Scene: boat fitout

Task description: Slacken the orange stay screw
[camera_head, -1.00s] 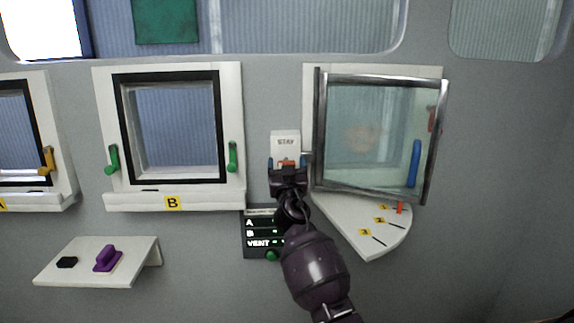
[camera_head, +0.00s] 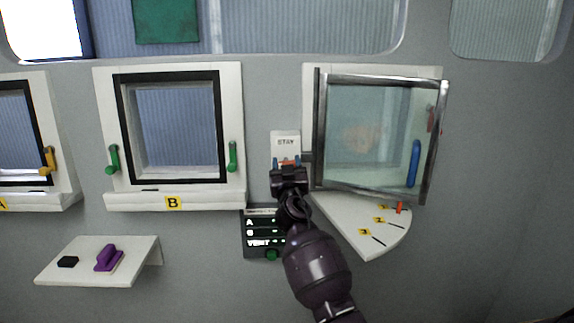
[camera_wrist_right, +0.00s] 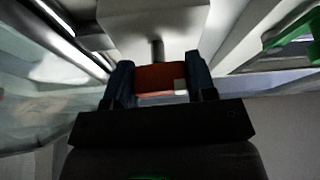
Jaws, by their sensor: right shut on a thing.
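The orange stay screw (camera_wrist_right: 155,78) sits between the two blue fingertips of my right gripper (camera_wrist_right: 160,85) in the right wrist view. A pale patch shows on the screw's right side, and a short shaft joins it to the white block behind. In the head view, the screw (camera_head: 287,162) is a small orange patch just under the STAY label on the white plate (camera_head: 285,143). My right gripper (camera_head: 287,166) is shut on it from below. The gripper body hides the lower part of the plate. My left gripper is not in view.
A glass pane in a metal frame (camera_head: 432,145) stands open just right of the gripper, above a white numbered quadrant (camera_head: 345,225). Window B (camera_head: 112,90) is to the left. A vent panel (camera_head: 250,226) lies below, partly behind my arm. A shelf (camera_head: 85,275) holds a purple-handled object (camera_head: 108,257).

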